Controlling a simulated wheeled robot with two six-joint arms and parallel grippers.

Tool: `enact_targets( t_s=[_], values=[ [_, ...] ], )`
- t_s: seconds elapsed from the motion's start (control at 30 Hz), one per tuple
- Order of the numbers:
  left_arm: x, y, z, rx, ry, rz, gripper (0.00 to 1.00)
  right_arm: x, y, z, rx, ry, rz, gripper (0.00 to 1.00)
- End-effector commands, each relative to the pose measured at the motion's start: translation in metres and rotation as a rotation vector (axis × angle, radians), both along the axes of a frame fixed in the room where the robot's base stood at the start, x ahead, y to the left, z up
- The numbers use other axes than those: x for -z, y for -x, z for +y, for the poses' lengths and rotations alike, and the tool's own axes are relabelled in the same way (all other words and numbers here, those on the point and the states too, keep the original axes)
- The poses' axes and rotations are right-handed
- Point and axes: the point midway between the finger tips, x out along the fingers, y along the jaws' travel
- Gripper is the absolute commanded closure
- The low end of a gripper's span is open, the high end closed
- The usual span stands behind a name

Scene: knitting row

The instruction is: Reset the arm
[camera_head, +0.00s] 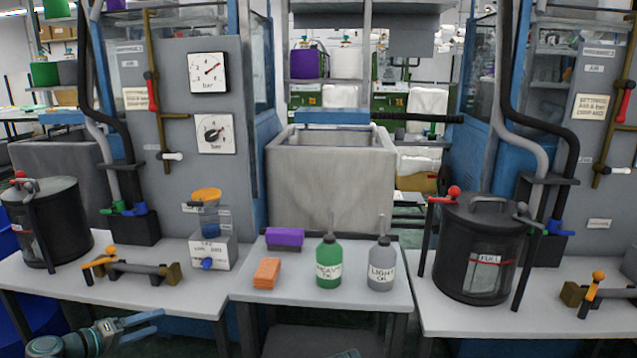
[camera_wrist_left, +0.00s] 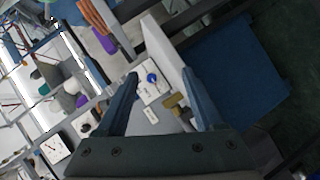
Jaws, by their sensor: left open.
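My left gripper (camera_head: 158,323) is low at the bottom left of the head view, in front of the left table's front edge. Its two blue fingers point right and are apart, with nothing between them. In the left wrist view the open fingers (camera_wrist_left: 160,76) frame part of the left table, with the white box and its blue knob (camera_wrist_left: 152,78) beyond them. The fingers touch nothing that I can see. My right gripper does not show clearly in either view.
The left table (camera_head: 150,297) carries a dark tank (camera_head: 50,225) and a handled bar (camera_head: 140,272). Another tank (camera_head: 460,245) stands right.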

Motion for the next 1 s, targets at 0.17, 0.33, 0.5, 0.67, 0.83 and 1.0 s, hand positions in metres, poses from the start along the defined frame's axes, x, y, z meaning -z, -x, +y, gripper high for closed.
enact_targets(
  t_s=[0.17,0.33,0.5,0.67,0.83,1.0],
  values=[
    [0.022,-0.005,-0.057,0.107,-0.054,0.093,0.31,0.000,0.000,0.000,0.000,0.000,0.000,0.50],
    [0.051,0.000,-0.128,0.248,-0.145,0.218,0.31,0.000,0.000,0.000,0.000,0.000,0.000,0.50],
    [0.090,0.025,-0.218,0.438,-0.314,0.389,0.31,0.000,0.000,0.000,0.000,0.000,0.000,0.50],
    [0.120,0.063,-0.282,0.591,-0.516,0.533,0.31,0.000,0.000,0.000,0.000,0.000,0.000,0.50],
    [0.140,0.105,-0.326,0.710,-0.752,0.648,0.31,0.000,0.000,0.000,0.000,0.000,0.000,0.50],
    [0.148,0.134,-0.346,0.766,-0.949,0.706,0.31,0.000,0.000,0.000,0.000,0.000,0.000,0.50]
  ],
)
